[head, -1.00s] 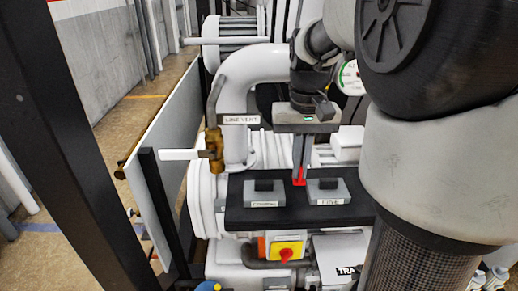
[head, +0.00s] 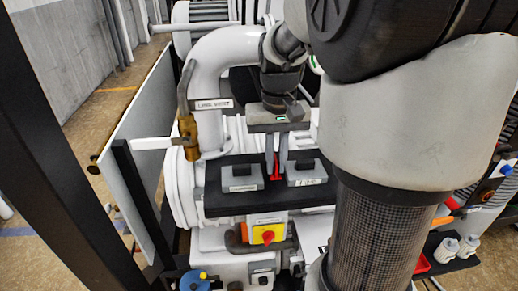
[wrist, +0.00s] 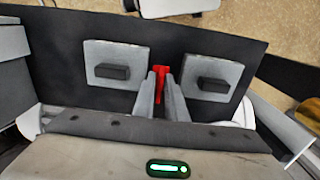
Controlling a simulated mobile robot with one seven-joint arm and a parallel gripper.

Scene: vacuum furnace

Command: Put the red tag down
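The red tag (head: 276,168) is a small red piece on the black shelf (head: 270,199), between two grey blocks. It also shows in the wrist view (wrist: 161,80), between my fingertips. My gripper (head: 276,165) points down over the shelf. Its two fingers stand apart, one on each side of the tag, with a gap showing between them. In the wrist view my gripper (wrist: 161,77) also looks parted around the tag. The fingers partly hide the tag, so its contact with the shelf is hard to see.
A left grey block (head: 242,178) and a right grey block (head: 306,174), each with a black handle, flank the fingers closely. A brass valve (head: 188,135) with a white lever is at the left. A red-and-yellow switch (head: 268,235) sits below the shelf.

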